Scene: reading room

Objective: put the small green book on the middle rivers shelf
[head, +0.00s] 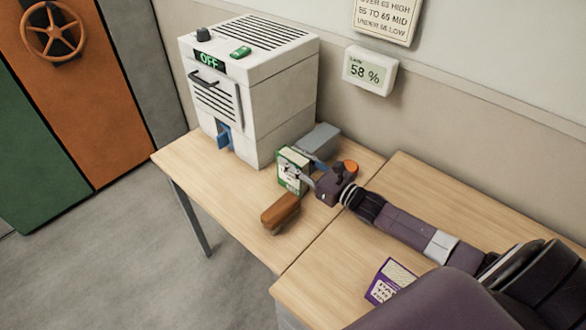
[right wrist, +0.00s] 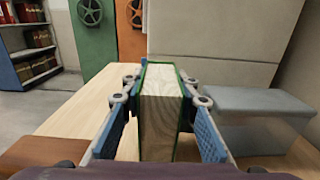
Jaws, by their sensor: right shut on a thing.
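The small green book (head: 291,171) stands upright at the right end of the wooden table, with its pale cover label facing forward. My right gripper (head: 303,170) is shut on it. In the right wrist view the book (right wrist: 161,112) is between the blue finger pads, its page edges towards the camera. I cannot tell whether it touches the table. A shelf unit (right wrist: 34,68) with red books shows at the far left of the right wrist view; no rivers label is legible. My left gripper is out of view.
A white machine reading OFF (head: 250,90) stands behind the book. A grey-blue block (head: 320,137) and a brown brush-like object (head: 281,212) are close by. A purple card or book (head: 383,290) lies on the nearer table. Green and orange cabinet doors (head: 75,85) stand left, beyond open floor.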

